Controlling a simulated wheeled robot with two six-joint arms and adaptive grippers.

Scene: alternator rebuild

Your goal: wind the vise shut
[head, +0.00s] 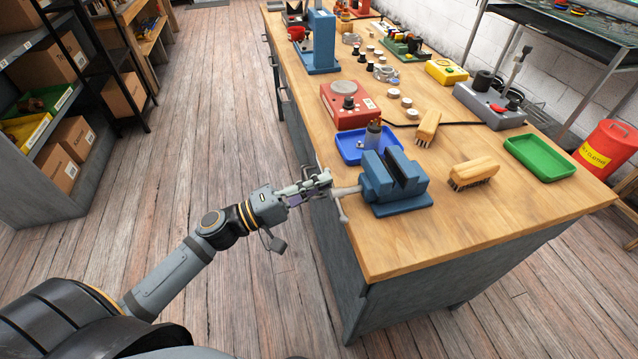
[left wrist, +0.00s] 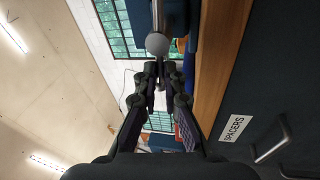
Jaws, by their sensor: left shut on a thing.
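The blue vise (head: 398,200) stands at the near left edge of the wooden bench. A dark gap shows between its two jaws, and I cannot make out anything in it. Its grey screw and handle bar (head: 342,207) stick out past the bench edge to the left. My left gripper (head: 327,180) is shut on the handle bar, at its upper end. In the left wrist view the fingertips (left wrist: 160,72) meet just below the round end of the screw (left wrist: 157,43). The fingers hide the gripped part of the bar. My right gripper is not in view.
A blue tray (head: 347,150) with a small bottle lies just behind the vise. Wooden brushes (head: 474,172) and a green tray (head: 540,158) lie to the right. A red device (head: 345,106) stands farther back. The floor left of the bench is clear.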

